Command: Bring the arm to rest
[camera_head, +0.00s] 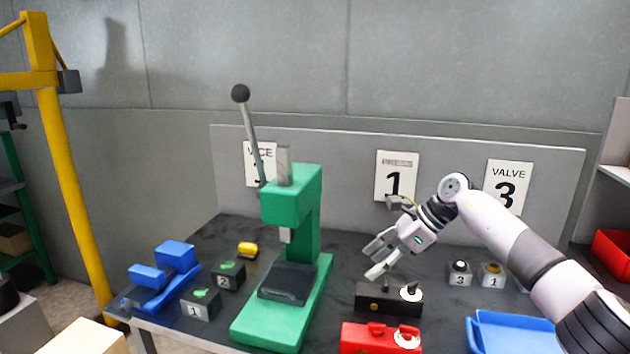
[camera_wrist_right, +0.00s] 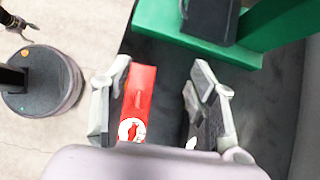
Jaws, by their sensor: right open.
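My right gripper (camera_head: 379,257) is open and empty. It hangs above the bench, to the right of the green press and above the black block. My right arm reaches in from the lower right of the head view. In the right wrist view the two fingers of the gripper (camera_wrist_right: 160,100) stand wide apart. The red block (camera_wrist_right: 138,98) shows between them, nearer the left finger, and lies below on the bench; the head view shows no contact. My left gripper is in neither view.
The green press (camera_head: 312,235) with its upright lever stands mid-bench. A blue vice (camera_head: 160,275) and numbered blocks (camera_head: 200,306) are left. A black block (camera_head: 372,298), a red block (camera_head: 368,338) and a blue tray (camera_head: 510,335) lie near the front. A sign board (camera_head: 330,160) stands behind.

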